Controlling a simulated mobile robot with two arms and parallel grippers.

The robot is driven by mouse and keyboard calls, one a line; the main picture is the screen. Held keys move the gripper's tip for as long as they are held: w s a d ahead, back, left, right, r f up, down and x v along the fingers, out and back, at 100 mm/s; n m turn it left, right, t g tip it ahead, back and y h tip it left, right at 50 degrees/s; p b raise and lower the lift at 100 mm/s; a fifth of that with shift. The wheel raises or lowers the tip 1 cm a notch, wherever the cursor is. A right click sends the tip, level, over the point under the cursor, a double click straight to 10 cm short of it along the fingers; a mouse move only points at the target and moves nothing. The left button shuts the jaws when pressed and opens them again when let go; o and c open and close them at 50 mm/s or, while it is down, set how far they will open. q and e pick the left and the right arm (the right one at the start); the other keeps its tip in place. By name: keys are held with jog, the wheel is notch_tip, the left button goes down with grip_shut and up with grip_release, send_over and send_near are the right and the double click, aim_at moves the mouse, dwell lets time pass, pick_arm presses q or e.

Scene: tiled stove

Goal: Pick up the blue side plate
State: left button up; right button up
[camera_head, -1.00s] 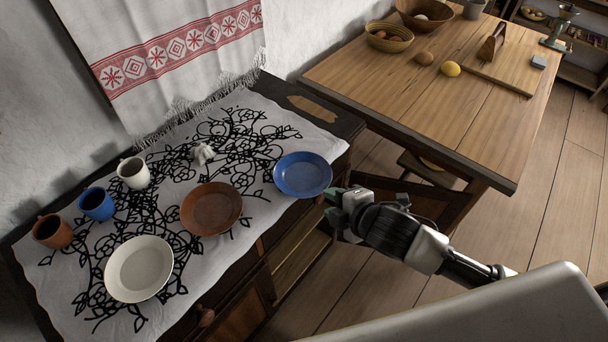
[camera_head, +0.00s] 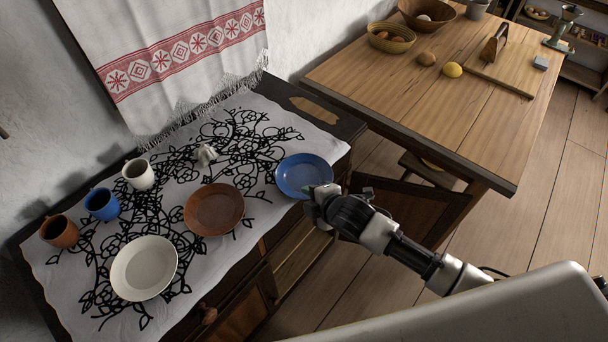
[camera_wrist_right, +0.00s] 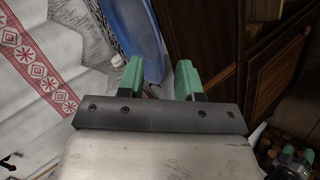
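The blue side plate (camera_head: 303,174) lies on the white patterned cloth at the right end of the cabinet top. My right gripper (camera_head: 312,203) is at the plate's near right edge. In the right wrist view the two green fingertips of my right gripper (camera_wrist_right: 160,78) are apart, and the rim of the blue side plate (camera_wrist_right: 143,38) reaches into the gap between them. The left fingertip overlaps the plate in the picture; I cannot tell whether it touches.
A brown plate (camera_head: 214,209) and a white plate (camera_head: 144,268) lie to the left on the cloth (camera_head: 184,160). Blue (camera_head: 101,204), brown (camera_head: 59,231) and white (camera_head: 139,174) mugs stand behind. An open cabinet door (camera_head: 400,205) is close to my right arm.

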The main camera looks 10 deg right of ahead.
jog(key=shift+w+a+f, duration=0.1)
jog(key=shift+w+f, duration=0.05)
grip_shut()
dwell(0.4)
jog(key=s+d+r+b, duration=0.3)
jog(key=s+d+r, duration=0.3)
jog(key=d+r, duration=0.45)
jog(key=w+a+r+m+t+h, duration=0.1)
jog(key=a+r+m+h, duration=0.2)
jog(key=r+m+h, duration=0.1)
jog(key=shift+w+r+m+h, duration=0.3)
jog(key=shift+r+m, duration=0.2)
jog(key=shift+r, duration=0.6)
